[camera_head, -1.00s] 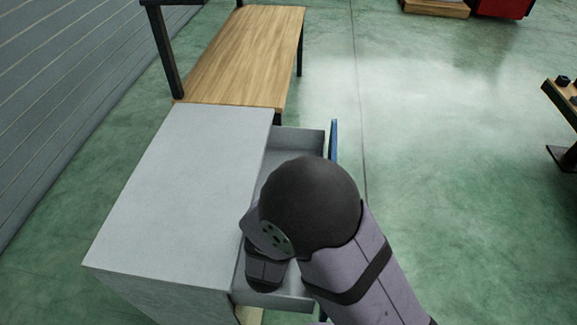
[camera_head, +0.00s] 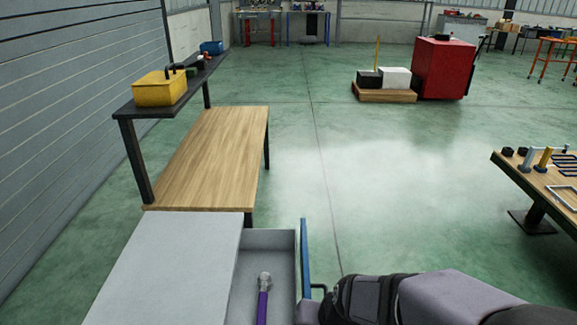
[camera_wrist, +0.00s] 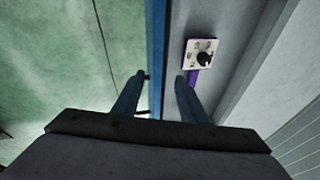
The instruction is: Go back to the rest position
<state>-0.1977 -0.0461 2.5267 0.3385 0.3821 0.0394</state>
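My gripper (camera_wrist: 161,78) is open and empty in the wrist view, its two blue fingers apart on either side of the drawer's blue front edge (camera_wrist: 155,40). I cannot tell its height above that edge. The grey drawer (camera_head: 268,240) is pulled out of the grey cabinet (camera_head: 165,265). A purple-handled tool (camera_head: 262,308) with a pale head lies in the drawer. In the wrist view, its square pale head with a dark round part (camera_wrist: 200,53) shows near the right finger. My arm lies across the bottom right of the head view, and the gripper's fingertips are not visible there.
A wooden bench (camera_head: 210,155) stands behind the cabinet, with a dark shelf carrying a yellow bin (camera_head: 160,88) and a blue bin (camera_head: 211,47). A tool table (camera_head: 545,180) is at right, and a red cabinet (camera_head: 444,68) at the back. Open green floor (camera_head: 390,190) lies between.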

